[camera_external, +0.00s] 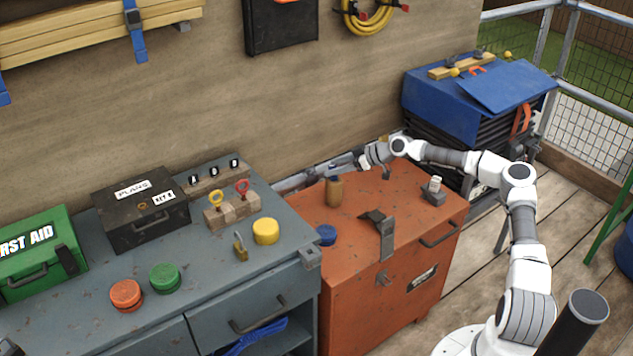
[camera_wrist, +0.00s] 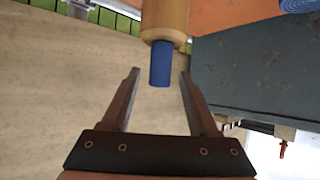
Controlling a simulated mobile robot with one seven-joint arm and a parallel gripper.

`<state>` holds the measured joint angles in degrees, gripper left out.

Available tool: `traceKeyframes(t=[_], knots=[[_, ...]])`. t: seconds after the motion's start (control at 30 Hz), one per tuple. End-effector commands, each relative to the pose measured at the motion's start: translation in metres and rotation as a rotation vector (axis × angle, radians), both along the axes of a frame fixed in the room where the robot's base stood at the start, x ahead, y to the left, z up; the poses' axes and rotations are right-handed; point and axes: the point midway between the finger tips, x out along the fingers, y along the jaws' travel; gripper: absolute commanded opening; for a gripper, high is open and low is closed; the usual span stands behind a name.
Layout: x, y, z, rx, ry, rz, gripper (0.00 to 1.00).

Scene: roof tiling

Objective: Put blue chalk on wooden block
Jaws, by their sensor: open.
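The blue chalk (camera_wrist: 160,66) sticks out of a tan wooden-looking holder (camera_wrist: 165,20) in the wrist view. The holder stands upright on the orange chest in the external view (camera_external: 334,193), with a small dark blue top (camera_external: 334,180). My gripper (camera_wrist: 159,75) is open and empty. In the wrist view the chalk's free end lies between the lines of the two fingertips, not clasped. In the external view my gripper (camera_external: 364,163) is right of and behind the holder. A wooden block (camera_external: 232,210) with red and yellow key-like pieces stands on the grey bench.
The orange chest (camera_external: 400,210) carries a metal latch (camera_external: 384,235), a small grey item (camera_external: 433,190) and a blue round lid (camera_external: 326,235). The plywood wall (camera_external: 210,100) is close behind.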

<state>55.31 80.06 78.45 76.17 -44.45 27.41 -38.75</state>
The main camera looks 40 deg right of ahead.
Motion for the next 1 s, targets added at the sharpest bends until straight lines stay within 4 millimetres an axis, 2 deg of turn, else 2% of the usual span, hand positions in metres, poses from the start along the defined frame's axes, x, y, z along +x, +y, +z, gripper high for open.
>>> traceKeyframes(t=[0.03, 0.13, 0.4, 0.6, 1.0], knots=[[-0.008, -0.008, 0.01, -0.001, 0.0, -0.003, 0.61], [-0.023, -0.018, 0.021, -0.001, -0.001, -0.003, 0.61], [-0.052, -0.039, 0.04, -0.001, -0.001, 0.0, 0.61], [-0.058, -0.042, 0.043, 0.001, -0.001, 0.0, 0.61], [-0.058, -0.041, 0.043, -0.001, 0.001, 0.001, 0.61]])
